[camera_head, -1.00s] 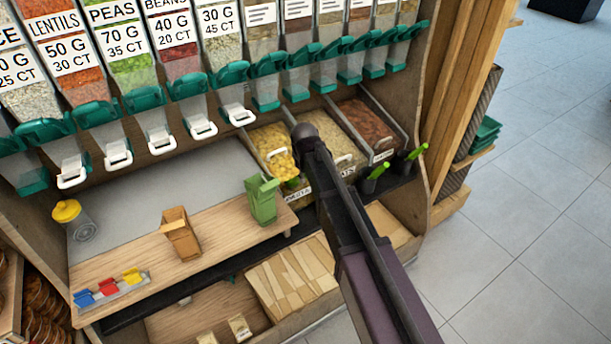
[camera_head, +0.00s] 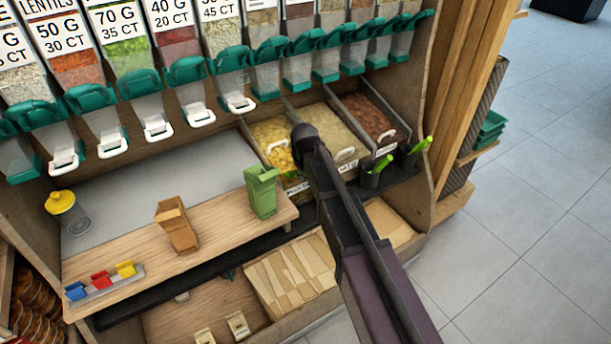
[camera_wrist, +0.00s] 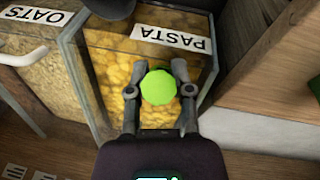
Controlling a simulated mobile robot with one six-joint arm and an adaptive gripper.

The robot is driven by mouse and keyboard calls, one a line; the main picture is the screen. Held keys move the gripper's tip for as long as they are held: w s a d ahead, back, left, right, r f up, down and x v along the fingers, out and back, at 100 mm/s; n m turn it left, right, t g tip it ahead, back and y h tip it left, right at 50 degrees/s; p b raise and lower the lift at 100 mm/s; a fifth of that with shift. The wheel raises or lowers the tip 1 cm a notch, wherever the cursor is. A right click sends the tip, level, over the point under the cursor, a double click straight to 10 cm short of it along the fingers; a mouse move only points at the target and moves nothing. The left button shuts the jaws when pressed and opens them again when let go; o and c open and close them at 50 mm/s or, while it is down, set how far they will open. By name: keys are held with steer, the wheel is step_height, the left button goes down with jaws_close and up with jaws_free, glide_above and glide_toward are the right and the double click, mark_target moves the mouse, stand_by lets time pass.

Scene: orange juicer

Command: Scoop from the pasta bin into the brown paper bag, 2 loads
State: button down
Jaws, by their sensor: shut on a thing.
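The pasta bin (camera_head: 270,129) is clear-fronted and holds yellow pasta, left of the oats bin in the head view. In the wrist view the pasta bin (camera_wrist: 205,62) lies under and beyond my gripper (camera_wrist: 160,90), with its PASTA label upside down. My gripper is shut on a bright green round-ended handle (camera_wrist: 158,87), which looks like the scoop's. The scoop's bowl is hidden, so I cannot tell whether it holds pasta. In the head view my arm hides the gripper. The brown paper bag (camera_head: 176,230) stands upright on the wooden shelf, left of the bins.
A green bag (camera_head: 261,196) stands between the brown bag and the bins. The oats bin (camera_head: 340,155) is beside the pasta. Two green-handled scoops (camera_head: 372,176) hang in holders at right. Dispensers (camera_head: 187,75) overhang the shelf. Coloured clips (camera_head: 102,281) and a yellow-lidded jar (camera_head: 66,212) are at left.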

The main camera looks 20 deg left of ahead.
steer(key=shift+w+a+f+t+y+b, duration=0.2)
steer(key=shift+w+a+f+b, duration=0.1)
steer(key=shift+w+a, duration=0.1)
steer(key=shift+w+a+f+t+y+b, duration=0.15)
steer(key=shift+w+a+y+b, duration=0.1)
steer(key=shift+a, duration=0.15)
steer(key=shift+t+y, duration=0.65)
steer(key=shift+y, duration=0.1)
steer(key=shift+d+f+p+v, duration=0.1)
steer(key=shift+d+p+v, duration=0.1)
steer(key=shift+p+v, duration=0.5)
steer(key=shift+d+f+p+v, duration=0.1)
steer(key=shift+d+p+v, duration=0.15)
steer(key=shift+v, duration=0.8)
steer(key=shift+d+p+v, duration=0.15)
steer(key=shift+p+v, duration=0.4)
steer(key=shift+v, duration=0.35)
steer(key=s+d+r+t+y+p, duration=0.1)
steer(key=s+d+r+p, duration=0.2)
steer(key=d+r, duration=0.1)
steer(key=shift+s+r, duration=0.3)
steer(key=shift+r, duration=0.05)
steer(key=shift+r+p, duration=0.15)
steer(key=shift+p, duration=0.2)
step_height(320, 180, up, 13)
steer(key=p, duration=1.3)
steer(key=shift+s, duration=0.1)
